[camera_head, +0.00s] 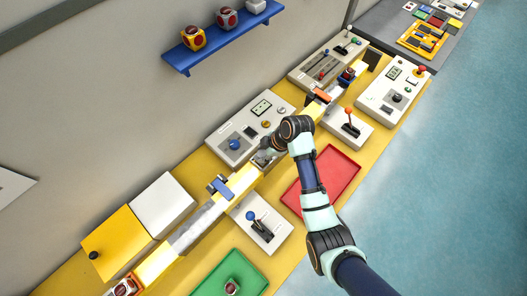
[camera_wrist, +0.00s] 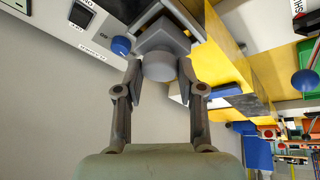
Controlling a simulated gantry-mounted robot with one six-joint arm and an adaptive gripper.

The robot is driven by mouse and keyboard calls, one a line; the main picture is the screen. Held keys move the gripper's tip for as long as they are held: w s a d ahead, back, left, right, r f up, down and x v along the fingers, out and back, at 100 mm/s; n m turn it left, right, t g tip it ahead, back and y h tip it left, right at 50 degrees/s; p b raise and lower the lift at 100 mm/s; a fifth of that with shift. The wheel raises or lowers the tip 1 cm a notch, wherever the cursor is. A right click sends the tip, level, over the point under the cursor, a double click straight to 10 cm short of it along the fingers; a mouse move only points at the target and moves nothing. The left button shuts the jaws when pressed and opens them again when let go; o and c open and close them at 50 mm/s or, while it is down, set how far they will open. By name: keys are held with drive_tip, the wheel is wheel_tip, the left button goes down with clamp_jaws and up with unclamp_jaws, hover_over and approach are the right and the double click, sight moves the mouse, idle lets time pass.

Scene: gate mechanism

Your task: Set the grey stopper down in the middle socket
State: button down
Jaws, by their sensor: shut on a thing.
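The grey stopper (camera_wrist: 159,66) is between the two fingers of my gripper (camera_wrist: 160,84) in the wrist view. It has a rounded grey end facing the camera and a wider square grey part beyond it. My gripper is shut on it. In the head view my gripper (camera_head: 265,156) is beside the white panel (camera_head: 222,150) with the blue knob, over the yellow track; the stopper is mostly hidden there by the gripper and wrist. I cannot make out the middle socket in either view. Whether the stopper touches anything below is not clear.
The blue knob (camera_head: 234,145) is close to my gripper. A blue gate piece (camera_head: 219,186) and an orange one (camera_head: 321,95) stand along the track. Levers with blue (camera_head: 250,215) and orange (camera_head: 348,111) knobs are nearby. A red tray (camera_head: 322,180) lies under my arm.

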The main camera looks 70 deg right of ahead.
drive_tip(key=shift+f, duration=0.15)
drive_tip(key=c, duration=0.6)
unclamp_jaws()
drive_tip(key=v, duration=1.2)
drive_tip(key=shift+w, duration=0.1)
